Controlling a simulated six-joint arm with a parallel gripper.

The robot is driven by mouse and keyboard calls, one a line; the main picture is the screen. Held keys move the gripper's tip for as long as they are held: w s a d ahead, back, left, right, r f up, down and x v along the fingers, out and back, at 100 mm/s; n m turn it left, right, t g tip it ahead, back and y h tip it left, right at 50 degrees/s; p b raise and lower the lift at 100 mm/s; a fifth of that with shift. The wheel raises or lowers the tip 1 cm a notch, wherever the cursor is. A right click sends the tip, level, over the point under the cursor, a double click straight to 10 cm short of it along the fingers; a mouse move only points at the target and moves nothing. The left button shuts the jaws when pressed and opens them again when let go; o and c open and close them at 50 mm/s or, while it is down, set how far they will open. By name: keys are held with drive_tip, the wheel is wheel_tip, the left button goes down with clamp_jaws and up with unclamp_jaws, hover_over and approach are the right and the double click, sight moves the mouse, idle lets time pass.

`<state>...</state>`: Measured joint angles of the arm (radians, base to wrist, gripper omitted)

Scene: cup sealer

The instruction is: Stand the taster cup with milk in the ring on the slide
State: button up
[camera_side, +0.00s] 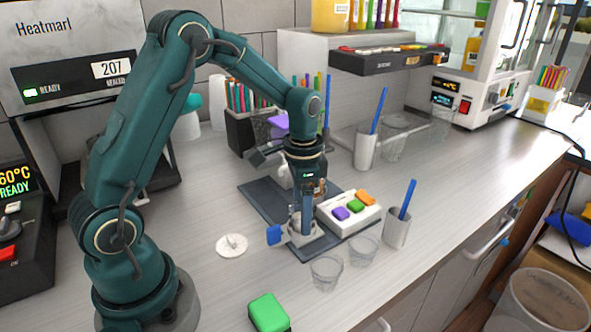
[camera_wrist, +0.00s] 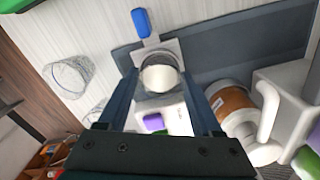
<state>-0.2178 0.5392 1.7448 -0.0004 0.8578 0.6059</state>
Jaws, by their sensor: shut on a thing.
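The clear taster cup with white milk (camera_wrist: 160,77) is between my fingertips in the wrist view. My gripper (camera_side: 304,222) points down over the front end of the dark base and is shut on the cup. The slide (camera_wrist: 172,46) is a pale plate with a blue handle (camera_wrist: 140,22); the handle also shows in the side view (camera_side: 274,235). The cup stands over the slide's ring, looking centred in it from above. I cannot tell whether its bottom is fully down. In the side view my fingers hide most of the cup.
A white box with coloured buttons (camera_side: 366,217) stands close right of my gripper. Two clear empty cups (camera_side: 327,273) (camera_side: 364,250) stand in front. A cup with a blue stick (camera_side: 397,230) is at right. A white disc (camera_side: 232,245) and green block (camera_side: 268,312) lie left and front.

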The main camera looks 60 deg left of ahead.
drive_tip(key=shift+f, duration=0.1)
drive_tip(key=o, duration=1.3)
drive_tip(key=shift+o, duration=0.2)
wheel_tip(320, 180, up, 12)
drive_tip(key=s+d+n+t, duration=0.2)
drive_tip(key=s+d, duration=0.1)
drive_tip(key=s, duration=0.4)
drive_tip(key=s+d+n+t, duration=0.2)
drive_tip(key=s+d+t, duration=0.1)
drive_tip(key=s, duration=0.4)
drive_tip(key=shift+d+r+t, duration=0.2)
drive_tip(key=shift+d+t, duration=0.1)
drive_tip(key=shift+s, duration=0.1)
